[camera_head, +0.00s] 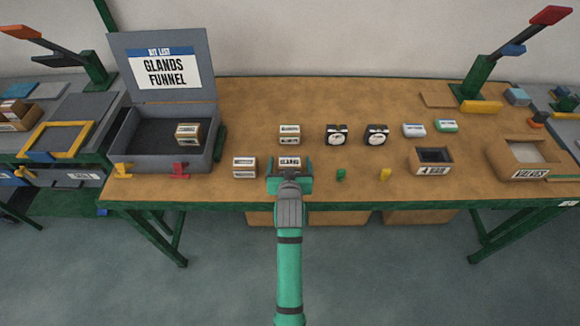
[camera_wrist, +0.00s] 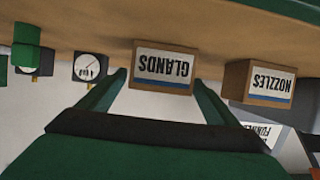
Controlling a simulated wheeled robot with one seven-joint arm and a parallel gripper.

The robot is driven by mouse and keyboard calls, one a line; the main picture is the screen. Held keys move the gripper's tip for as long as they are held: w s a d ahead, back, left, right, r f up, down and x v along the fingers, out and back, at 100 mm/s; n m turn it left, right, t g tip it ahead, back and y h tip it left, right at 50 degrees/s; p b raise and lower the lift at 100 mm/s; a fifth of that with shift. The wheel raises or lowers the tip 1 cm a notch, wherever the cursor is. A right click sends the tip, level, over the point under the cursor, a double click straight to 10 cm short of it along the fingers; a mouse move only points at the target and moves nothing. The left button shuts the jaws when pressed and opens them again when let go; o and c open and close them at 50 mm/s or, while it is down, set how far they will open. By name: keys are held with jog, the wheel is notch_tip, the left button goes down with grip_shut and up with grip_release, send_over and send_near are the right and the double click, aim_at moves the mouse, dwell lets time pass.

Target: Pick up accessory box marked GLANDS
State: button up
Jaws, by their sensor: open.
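The small brown box marked GLANDS (camera_head: 289,162) stands on the brown table near its front edge. In the wrist view, which is upside down, its white label faces me, and the GLANDS box (camera_wrist: 163,68) appears between my two fingers. My gripper (camera_head: 289,173) is open in front of the box, with one green finger on each side. In the wrist view my gripper (camera_wrist: 160,84) shows a gap on both sides of the box. Whether the fingertips reach past its front face is hard to tell.
A box marked NOZZLES (camera_wrist: 262,82) stands close beside it, left in the head view (camera_head: 244,167). Another small box (camera_head: 289,134) stands behind. An open grey case (camera_head: 162,165) with a GLANDS FUNNEL list holds one box. Gauges (camera_head: 376,135) and a green part (camera_head: 341,175) are to the right.

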jog(key=shift+w+f, duration=0.1)
jog(key=shift+w, duration=0.25)
jog(key=shift+s+a, duration=0.1)
jog(key=c, duration=1.3)
jog(key=shift+o, duration=0.3)
